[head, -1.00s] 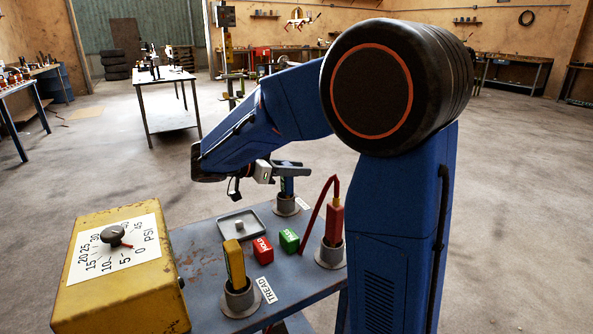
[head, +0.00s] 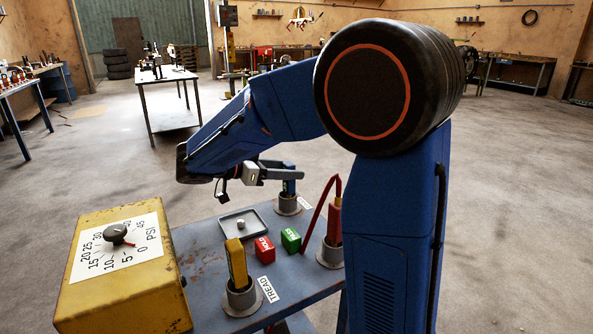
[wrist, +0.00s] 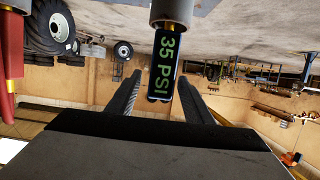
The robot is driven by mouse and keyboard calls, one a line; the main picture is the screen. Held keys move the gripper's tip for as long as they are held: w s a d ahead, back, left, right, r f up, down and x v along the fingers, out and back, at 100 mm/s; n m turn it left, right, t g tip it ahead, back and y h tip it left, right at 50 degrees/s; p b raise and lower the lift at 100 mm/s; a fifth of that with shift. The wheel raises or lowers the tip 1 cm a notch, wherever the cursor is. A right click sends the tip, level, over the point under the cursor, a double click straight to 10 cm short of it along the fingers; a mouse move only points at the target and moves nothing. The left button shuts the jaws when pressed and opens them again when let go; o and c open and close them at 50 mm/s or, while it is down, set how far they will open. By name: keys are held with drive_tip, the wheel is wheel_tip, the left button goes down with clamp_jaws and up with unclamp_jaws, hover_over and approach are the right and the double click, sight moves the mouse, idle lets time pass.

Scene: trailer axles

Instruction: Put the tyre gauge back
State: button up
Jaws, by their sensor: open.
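The tyre gauge (wrist: 167,65) is a dark blue body with a green "35 PSI" display. In the wrist view, which is upside down, it stands in a grey round cup (wrist: 171,12). In the head view the blue gauge (head: 289,187) stands upright in the grey cup (head: 288,205) at the cart's far right corner, its top partly hidden by my gripper. My gripper (head: 298,173) is open at the height of its upper part. In the wrist view the fingers of my gripper (wrist: 159,80) are spread, with clear gaps either side of the gauge.
The blue cart top (head: 205,262) also holds a yellow tool (head: 236,264) in the cup labelled TREAD, a red tool (head: 334,222) with a hose, red and green blocks (head: 290,240), and a small tray (head: 258,218). A yellow PSI box (head: 125,290) stands at left.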

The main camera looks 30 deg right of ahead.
drive_tip(key=v, duration=0.8)
drive_tip(key=shift+s, duration=0.1)
